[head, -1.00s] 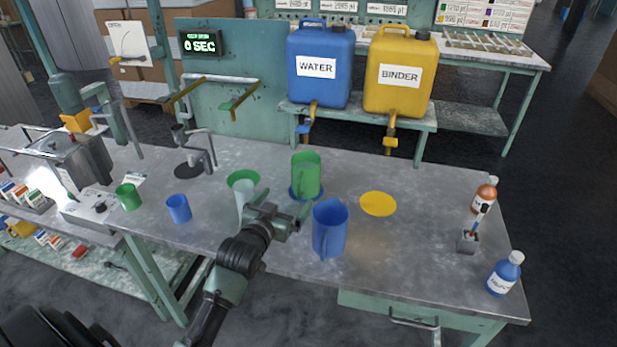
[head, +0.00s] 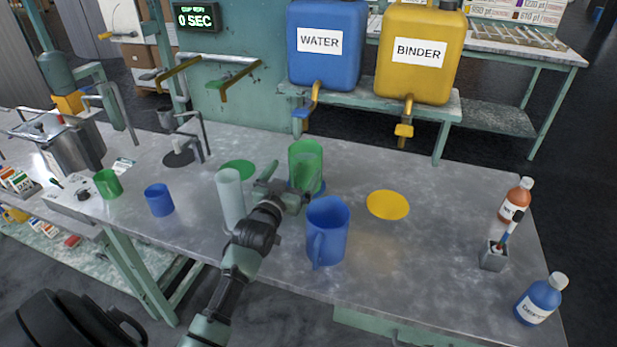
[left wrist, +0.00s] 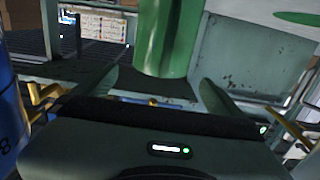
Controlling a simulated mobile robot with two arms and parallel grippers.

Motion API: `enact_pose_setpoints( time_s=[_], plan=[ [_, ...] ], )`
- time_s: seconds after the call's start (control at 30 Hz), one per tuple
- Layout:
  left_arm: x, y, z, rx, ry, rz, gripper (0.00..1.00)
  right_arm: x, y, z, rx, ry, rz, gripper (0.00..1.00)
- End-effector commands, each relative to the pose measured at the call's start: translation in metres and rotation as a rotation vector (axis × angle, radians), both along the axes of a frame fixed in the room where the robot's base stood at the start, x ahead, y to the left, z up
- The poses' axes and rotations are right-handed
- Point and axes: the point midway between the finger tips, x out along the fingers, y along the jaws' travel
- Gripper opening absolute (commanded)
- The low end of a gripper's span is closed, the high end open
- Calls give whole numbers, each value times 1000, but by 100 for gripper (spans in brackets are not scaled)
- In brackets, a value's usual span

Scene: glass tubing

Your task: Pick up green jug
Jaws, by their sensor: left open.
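In the left wrist view the green jug (left wrist: 168,40) shows between the two spread fingers of the left gripper (left wrist: 160,85). I cannot tell whether either finger touches it. The jug's handle is not clear in these views. My right gripper is not in view.
A blue jug (head: 327,232) stands close to the right of my left arm. A pale clear cylinder (head: 230,198) stands close to its left. A yellow disc (head: 388,204) lies bare to the right. Blue (head: 159,200) and green (head: 107,184) cups stand at left.

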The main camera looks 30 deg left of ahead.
Motion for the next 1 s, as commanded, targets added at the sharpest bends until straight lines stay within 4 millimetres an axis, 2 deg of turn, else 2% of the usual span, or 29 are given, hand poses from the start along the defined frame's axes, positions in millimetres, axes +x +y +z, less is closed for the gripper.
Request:
enact_pose_setpoints(
  time_s=[0.37,0.6,0.93,0.97,1.0],
  plan=[
    [37,10,0,0,-1,0,100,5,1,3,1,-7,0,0],
    [68,18,-1,0,-1,0,100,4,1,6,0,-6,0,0],
    [75,20,-2,1,0,0,100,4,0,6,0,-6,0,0],
    [75,20,-2,1,0,0,94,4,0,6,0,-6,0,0],
    [75,20,-2,1,0,0,83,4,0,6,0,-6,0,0]
  ],
)
